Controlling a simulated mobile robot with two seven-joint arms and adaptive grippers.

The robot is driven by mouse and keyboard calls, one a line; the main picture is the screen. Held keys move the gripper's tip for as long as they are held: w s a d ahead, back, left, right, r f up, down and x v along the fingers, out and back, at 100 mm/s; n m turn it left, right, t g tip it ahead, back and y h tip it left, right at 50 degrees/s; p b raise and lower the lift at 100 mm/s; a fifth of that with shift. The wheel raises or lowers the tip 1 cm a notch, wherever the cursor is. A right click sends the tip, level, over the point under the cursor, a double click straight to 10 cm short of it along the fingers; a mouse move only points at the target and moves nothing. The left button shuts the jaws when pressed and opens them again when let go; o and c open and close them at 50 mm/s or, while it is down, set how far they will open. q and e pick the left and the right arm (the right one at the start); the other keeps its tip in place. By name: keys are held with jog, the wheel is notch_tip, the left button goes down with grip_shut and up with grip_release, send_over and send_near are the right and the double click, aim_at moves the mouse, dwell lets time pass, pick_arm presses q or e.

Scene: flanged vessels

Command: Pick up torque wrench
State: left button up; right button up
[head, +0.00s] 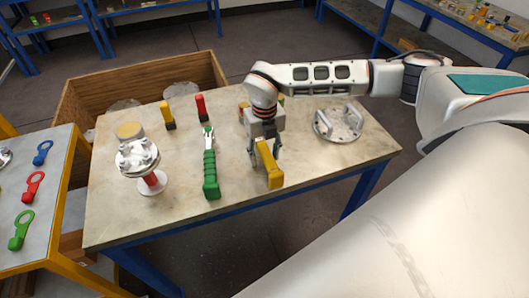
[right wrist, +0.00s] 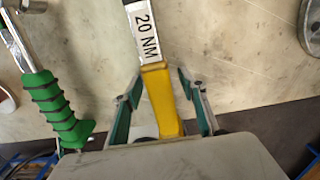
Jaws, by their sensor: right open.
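A tool with a yellow handle (head: 270,172) and a metal shaft labelled "20 NM" lies on the table, near its front edge. In the right wrist view its yellow handle (right wrist: 160,100) lies between the fingers of my right gripper (right wrist: 160,84), which is open with a gap on each side. In the head view my right gripper (head: 264,150) is over this handle and hides much of the tool. A second wrench with a ribbed green handle (head: 211,174) lies to the left; it also shows in the right wrist view (right wrist: 58,108). My left gripper is out of view.
A bolted flange vessel (head: 138,157) stands at the table's left, and a round lid with handles (head: 338,124) at its right. Yellow-black (head: 168,116) and red-black (head: 202,107) tools sit behind. A side table (head: 50,170) holds coloured ring tools. A wooden crate (head: 75,99) stands behind.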

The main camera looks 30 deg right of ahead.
aim_at(264, 149)
grip_shut()
jog(key=shift+r, duration=0.1)
jog(key=shift+r, duration=0.1)
jog(key=shift+w+r, duration=0.1)
jog(key=shift+r, duration=0.4)
notch_tip(264, 149, up, 19)
jog(key=shift+f, duration=0.15)
